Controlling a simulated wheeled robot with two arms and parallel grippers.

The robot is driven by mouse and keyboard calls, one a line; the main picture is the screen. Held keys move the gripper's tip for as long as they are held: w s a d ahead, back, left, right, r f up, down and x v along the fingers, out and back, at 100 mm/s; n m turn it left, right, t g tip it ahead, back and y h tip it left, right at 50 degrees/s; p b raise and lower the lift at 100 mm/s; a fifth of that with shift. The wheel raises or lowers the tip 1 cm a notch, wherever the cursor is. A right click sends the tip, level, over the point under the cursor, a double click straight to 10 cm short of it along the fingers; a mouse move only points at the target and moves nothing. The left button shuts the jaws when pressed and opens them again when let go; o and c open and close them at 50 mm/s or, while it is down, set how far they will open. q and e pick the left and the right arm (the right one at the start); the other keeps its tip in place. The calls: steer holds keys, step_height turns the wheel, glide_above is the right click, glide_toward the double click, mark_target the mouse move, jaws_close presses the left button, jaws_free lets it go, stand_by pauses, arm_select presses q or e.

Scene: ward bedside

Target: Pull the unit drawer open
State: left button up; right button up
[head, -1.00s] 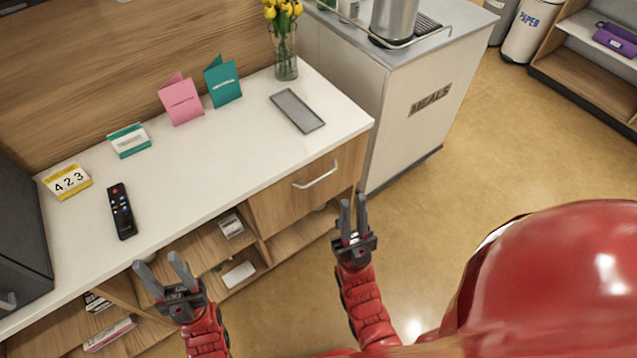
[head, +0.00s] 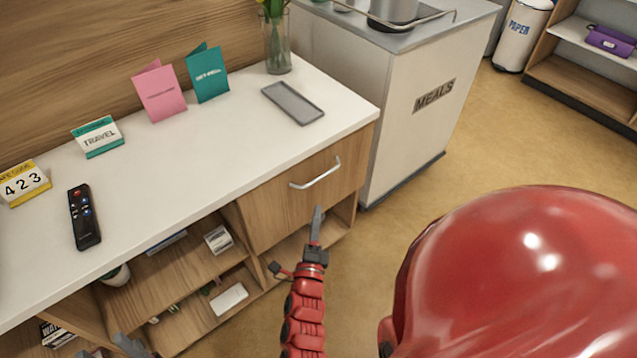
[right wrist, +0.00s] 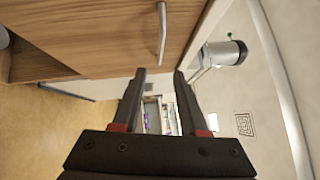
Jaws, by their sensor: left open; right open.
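The unit drawer (head: 275,214) has a wooden front and appears closed under the white worktop's right end. Its curved silver handle (head: 316,174) is on that front. My right gripper (head: 317,222) is just below the handle in the head view, seen edge-on, apart from it. In the right wrist view the open, empty fingers of my right gripper (right wrist: 160,78) point toward the handle (right wrist: 162,35), which lies beyond the tips, roughly in line with the gap. My left gripper (head: 125,345) is at the bottom edge, partly cut off, away from the drawer.
The white worktop (head: 225,150) holds a grey tray (head: 292,103), cards, a vase, a remote (head: 84,217) and a number block. Open shelves (head: 180,275) lie left of the drawer. A meals cart (head: 400,130) stands close to its right. The floor in front is clear.

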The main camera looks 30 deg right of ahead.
steer(key=x, duration=1.1)
steer(key=shift+w+d+b, duration=0.2)
steer(key=shift+w+b, duration=0.05)
steer(key=shift+b, duration=0.1)
jaws_close()
stand_by(0.7)
